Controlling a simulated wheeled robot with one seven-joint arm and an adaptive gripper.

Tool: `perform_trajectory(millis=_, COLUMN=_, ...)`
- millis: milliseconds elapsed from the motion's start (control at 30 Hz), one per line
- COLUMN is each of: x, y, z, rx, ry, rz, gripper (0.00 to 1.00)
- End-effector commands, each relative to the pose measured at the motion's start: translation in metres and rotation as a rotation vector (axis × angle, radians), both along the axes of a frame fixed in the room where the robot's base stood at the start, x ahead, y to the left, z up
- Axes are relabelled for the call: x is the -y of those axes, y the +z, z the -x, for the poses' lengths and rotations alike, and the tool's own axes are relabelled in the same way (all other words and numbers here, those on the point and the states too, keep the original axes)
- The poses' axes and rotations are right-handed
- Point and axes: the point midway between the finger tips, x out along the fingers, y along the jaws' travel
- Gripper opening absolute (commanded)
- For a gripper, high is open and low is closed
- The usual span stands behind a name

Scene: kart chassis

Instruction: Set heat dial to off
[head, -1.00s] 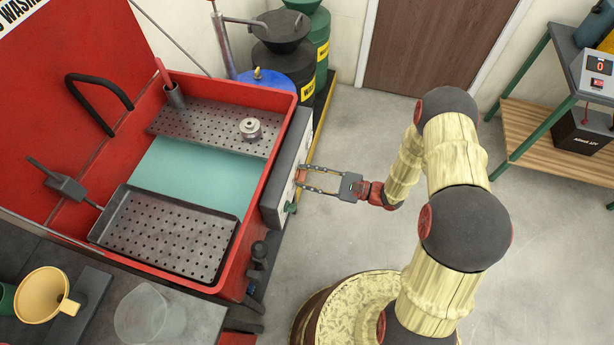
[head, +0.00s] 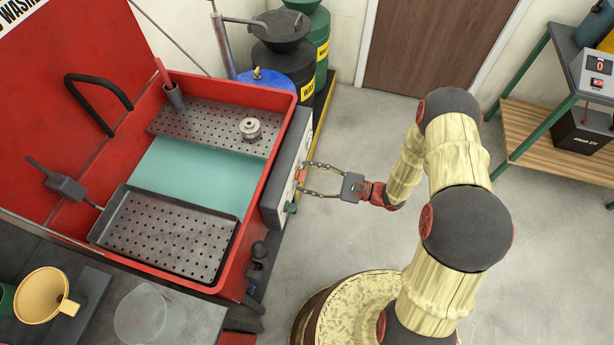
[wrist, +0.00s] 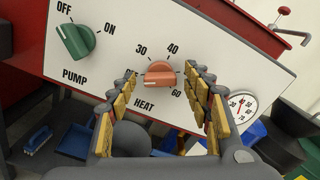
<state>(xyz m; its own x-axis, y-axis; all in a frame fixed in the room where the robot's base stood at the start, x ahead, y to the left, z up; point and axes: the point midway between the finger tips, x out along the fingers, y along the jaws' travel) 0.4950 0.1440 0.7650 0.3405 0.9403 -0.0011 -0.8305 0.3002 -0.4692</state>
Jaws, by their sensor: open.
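The orange heat dial (wrist: 160,73) is on a white panel above the word HEAT in the wrist view. Marks 30, 40 and 60 show around it; a label at its left is partly hidden by a finger. Its bar lies nearly level; I cannot tell surely which end points. My gripper (wrist: 160,76) is open, one finger on each side of the dial, with no clear grip on it. In the head view my gripper (head: 304,177) reaches the panel on the red washer's right side, with the orange dial (head: 300,174) between the fingertips.
The green pump dial (wrist: 75,41) is left of the heat dial, near OFF. A round gauge (wrist: 238,105) is to the right. The red parts washer (head: 270,190) holds perforated trays. Drums (head: 275,50) stand behind it. The floor right of the panel is clear.

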Motion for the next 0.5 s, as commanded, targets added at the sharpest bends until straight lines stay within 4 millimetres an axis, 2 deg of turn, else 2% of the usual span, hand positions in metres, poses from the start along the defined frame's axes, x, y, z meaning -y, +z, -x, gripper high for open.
perform_trajectory(millis=500, x=0.084, y=0.000, z=0.029, rx=0.000, ry=-0.006, rz=0.000, gripper=0.50)
